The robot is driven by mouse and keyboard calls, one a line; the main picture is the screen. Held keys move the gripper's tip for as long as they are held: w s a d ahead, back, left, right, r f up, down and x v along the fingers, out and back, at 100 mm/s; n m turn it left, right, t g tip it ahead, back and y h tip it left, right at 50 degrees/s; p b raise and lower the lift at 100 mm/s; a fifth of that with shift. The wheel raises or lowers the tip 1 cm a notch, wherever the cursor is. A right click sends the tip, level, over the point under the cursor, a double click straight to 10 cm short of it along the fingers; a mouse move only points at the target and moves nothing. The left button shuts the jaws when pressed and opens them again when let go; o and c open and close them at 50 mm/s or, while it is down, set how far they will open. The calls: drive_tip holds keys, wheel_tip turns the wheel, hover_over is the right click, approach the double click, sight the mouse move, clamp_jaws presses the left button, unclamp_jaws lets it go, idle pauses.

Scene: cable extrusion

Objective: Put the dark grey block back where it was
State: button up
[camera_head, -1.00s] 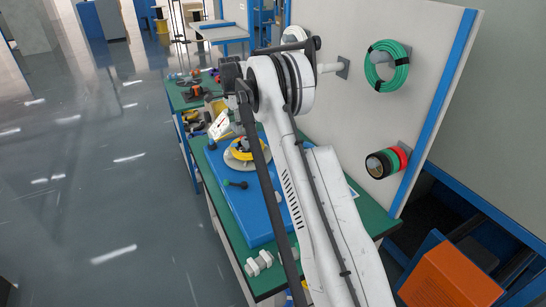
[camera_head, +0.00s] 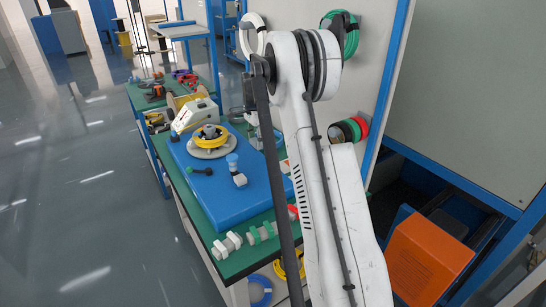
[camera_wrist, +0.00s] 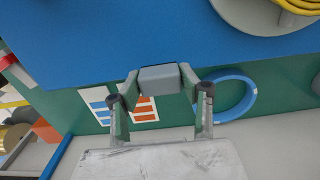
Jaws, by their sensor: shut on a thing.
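In the wrist view, my gripper (camera_wrist: 160,85) is shut on the dark grey block (camera_wrist: 160,78), with one finger on each side of it. The block is short and box-shaped, and its upper face looks lighter. It appears in front of the lower edge of the blue board (camera_wrist: 130,35), where the board meets the green tabletop (camera_wrist: 160,112). I cannot tell whether it touches anything below. In the head view, my arm hides most of the gripper area, and I cannot make out the held block there.
The blue board (camera_head: 225,205) carries a yellow cable coil (camera_head: 208,133), a black tool (camera_head: 198,170) and a small grey-white block (camera_head: 240,180). A blue ring (camera_wrist: 250,100) and printed cards (camera_wrist: 143,108) lie near the gripper.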

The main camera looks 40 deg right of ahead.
hover_over(272, 158)
wheel_tip(272, 158, down, 5)
drive_tip(key=shift+a+r, duration=0.1)
drive_tip(key=shift+f+b, duration=0.3)
drive_tip(key=shift+f, duration=1.7)
drive_tip(key=shift+f, duration=0.15)
drive_tip(key=o, duration=1.1)
